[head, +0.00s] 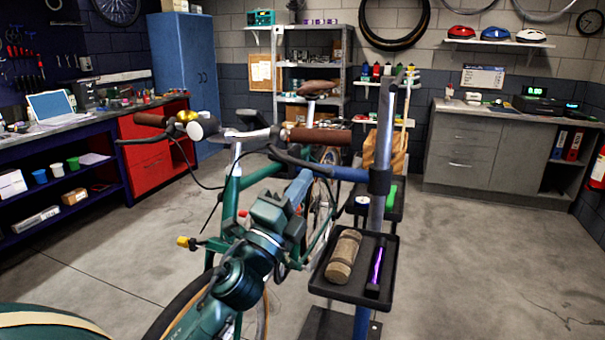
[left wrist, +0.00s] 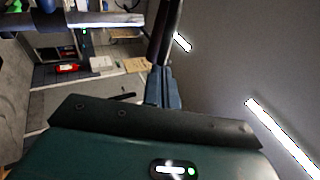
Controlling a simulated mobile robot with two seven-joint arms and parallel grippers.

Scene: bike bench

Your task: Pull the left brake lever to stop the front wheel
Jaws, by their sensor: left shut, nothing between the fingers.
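The green bike (head: 232,192) stands with its front wheel (head: 178,312) towards me. Its handlebar carries a brown grip on the picture's left (head: 151,120) and another on the right (head: 322,136). A dark brake lever (head: 290,160) runs below the right-hand grip, on the bike's left side. My left gripper (head: 300,188) is shut and empty, just below that lever in the head view. In the left wrist view its fingers (left wrist: 164,88) are together, with a dark bar (left wrist: 170,30) just beyond them. I cannot tell whether they touch it. My right gripper is out of view.
A blue-grey repair stand post (head: 377,215) rises right of the bike. Its black tray (head: 330,290) holds a tan roll (head: 343,256) and a purple tool (head: 377,262). A round headlight (head: 203,129) sits on the handlebar. Floor (head: 480,260) at the right is clear.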

